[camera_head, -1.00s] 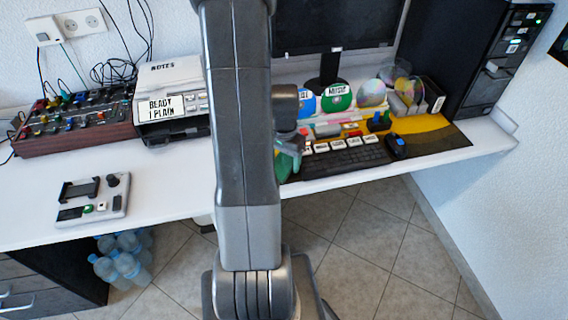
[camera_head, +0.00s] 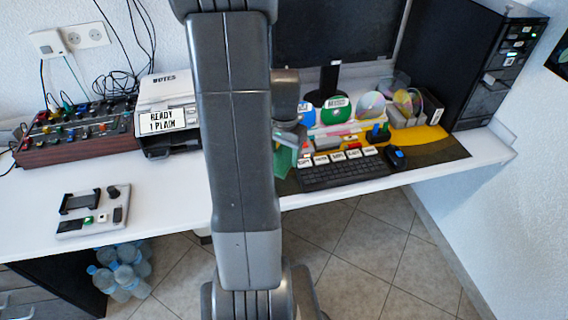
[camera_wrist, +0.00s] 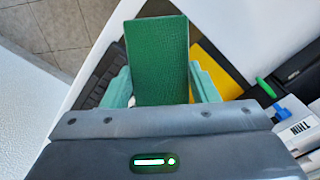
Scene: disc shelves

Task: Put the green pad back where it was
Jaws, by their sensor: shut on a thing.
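The green pad (camera_wrist: 157,50) is a flat, textured rectangle. In the wrist view it stands out between the two pale green fingers of my gripper (camera_wrist: 161,84), which is shut on it. In the head view the pad (camera_head: 283,162) shows as a green patch at the left end of the black keyboard (camera_head: 345,172), just right of my arm. My arm hides part of the pad and most of the gripper there. I cannot tell whether the pad touches the desk.
The keyboard, labelled keys and mouse (camera_head: 397,157) lie on a dark and yellow mat (camera_head: 450,150). Discs (camera_head: 336,109) stand behind them, before the monitor (camera_head: 338,35). A printer (camera_head: 170,90), mixer (camera_head: 75,140) and small control box (camera_head: 92,212) are left.

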